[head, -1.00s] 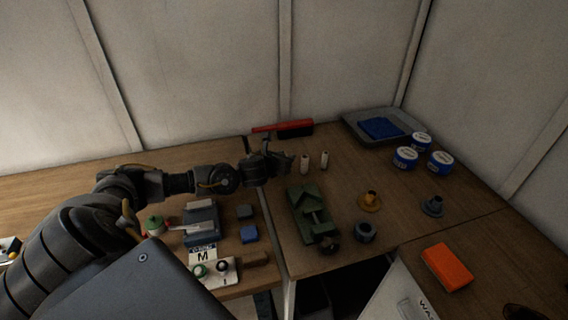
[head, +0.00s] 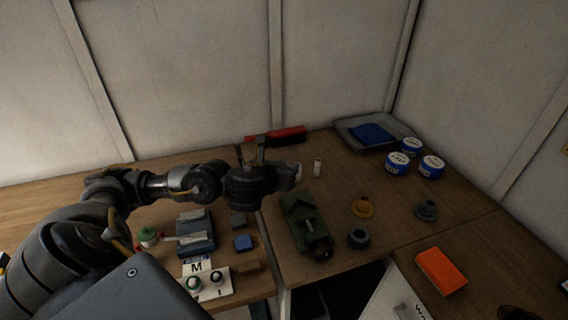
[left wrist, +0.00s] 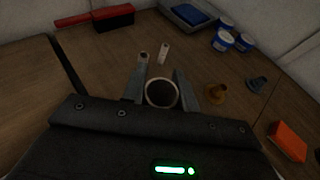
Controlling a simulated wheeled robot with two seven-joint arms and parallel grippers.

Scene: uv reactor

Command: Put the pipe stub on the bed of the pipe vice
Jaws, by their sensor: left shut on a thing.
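My left gripper (head: 287,176) hangs above the table behind the far end of the green pipe vice (head: 303,221). In the left wrist view its two fingers (left wrist: 160,88) are shut on the pipe stub (left wrist: 161,94), whose round open end shows as a pale ring between them. In the head view the stub is hidden by the gripper. The vice lies on the right-hand table section, its screw end towards me. In the left wrist view I cannot make out the vice. My right gripper is not in view.
Two small pale cylinders (head: 317,167) stand just right of the gripper. A brass flanged part (head: 361,206), a grey flanged part (head: 425,210) and a dark ring (head: 358,237) are right of the vice. Blue-white tins (head: 397,163), a grey tray (head: 346,131) and a red brush (head: 285,134) are farther back.

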